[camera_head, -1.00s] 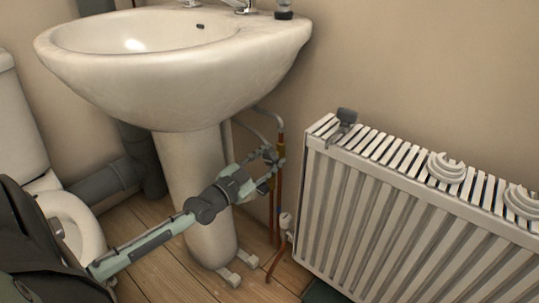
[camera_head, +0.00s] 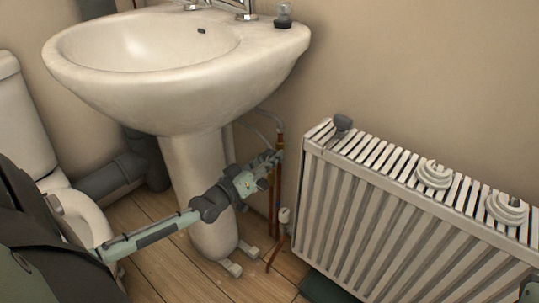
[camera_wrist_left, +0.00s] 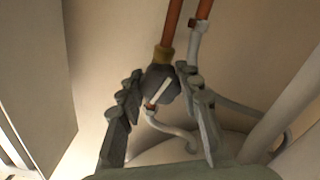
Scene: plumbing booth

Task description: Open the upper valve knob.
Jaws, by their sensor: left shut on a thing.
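In the head view my left gripper (camera_head: 270,160) reaches past the sink pedestal to the copper pipes (camera_head: 277,198) under the basin. In the left wrist view its two dark fingers (camera_wrist_left: 158,85) stand on either side of the dark valve knob (camera_wrist_left: 163,80), which has a pale stripe and sits below a brass fitting (camera_wrist_left: 163,57) on a copper pipe. The gripper is shut on this knob. In the head view the fingers hide the knob.
The sink pedestal (camera_head: 193,165) is close beside my left arm. A white ribbed radiator (camera_head: 370,220) stands to the right, with pale round ringed things (camera_head: 434,175) on top. A small white valve (camera_head: 284,215) sits low on the pipes. A toilet (camera_head: 75,212) is at the left.

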